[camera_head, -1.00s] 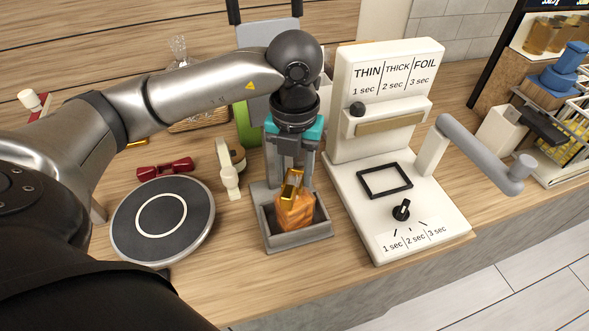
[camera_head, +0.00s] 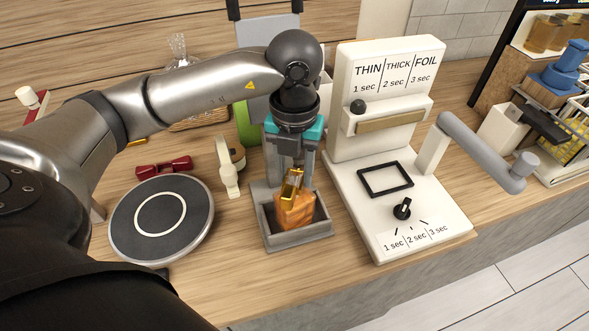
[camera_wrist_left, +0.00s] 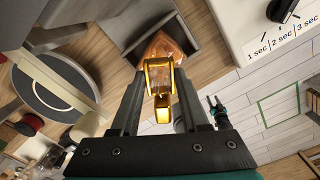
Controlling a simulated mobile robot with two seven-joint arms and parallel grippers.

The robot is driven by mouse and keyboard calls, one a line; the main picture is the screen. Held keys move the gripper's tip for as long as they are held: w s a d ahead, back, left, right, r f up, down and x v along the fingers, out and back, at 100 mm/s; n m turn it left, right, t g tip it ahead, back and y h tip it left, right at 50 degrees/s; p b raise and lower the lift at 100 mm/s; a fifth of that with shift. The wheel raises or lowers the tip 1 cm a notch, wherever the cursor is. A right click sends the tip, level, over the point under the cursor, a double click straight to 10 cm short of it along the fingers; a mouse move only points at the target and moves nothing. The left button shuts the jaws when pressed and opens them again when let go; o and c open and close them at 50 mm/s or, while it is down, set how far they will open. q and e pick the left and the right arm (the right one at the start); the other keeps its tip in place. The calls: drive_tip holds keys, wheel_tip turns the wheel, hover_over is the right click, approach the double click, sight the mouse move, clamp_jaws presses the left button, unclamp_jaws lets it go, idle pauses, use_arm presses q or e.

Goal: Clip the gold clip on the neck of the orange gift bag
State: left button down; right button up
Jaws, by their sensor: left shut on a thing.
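The orange gift bag (camera_head: 296,212) stands in a grey open-topped box on the counter. It also shows in the left wrist view (camera_wrist_left: 160,47), beyond the fingertips. The gold clip (camera_head: 291,187) is at the bag's upper end. My left gripper (camera_head: 289,174) points down above the box and is shut on the gold clip, which shows between the fingers in the left wrist view (camera_wrist_left: 159,82). The clip overlaps the bag's neck in both views; I cannot tell whether it is around the neck or only against it.
The grey box (camera_head: 300,241) surrounds the bag closely. The white sealing machine (camera_head: 440,216) stands just right of it.

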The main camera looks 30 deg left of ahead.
use_arm(q)
drive_tip(key=shift+f+b, duration=1.65)
drive_tip(key=shift+b, duration=0.3)
idle(4.1)
drive_tip(key=shift+c, duration=1.6)
unclamp_jaws()
drive_tip(key=shift+r, duration=0.15)
drive_tip(key=shift+r+p, duration=2.6)
drive_tip(key=shift+r, duration=0.8)
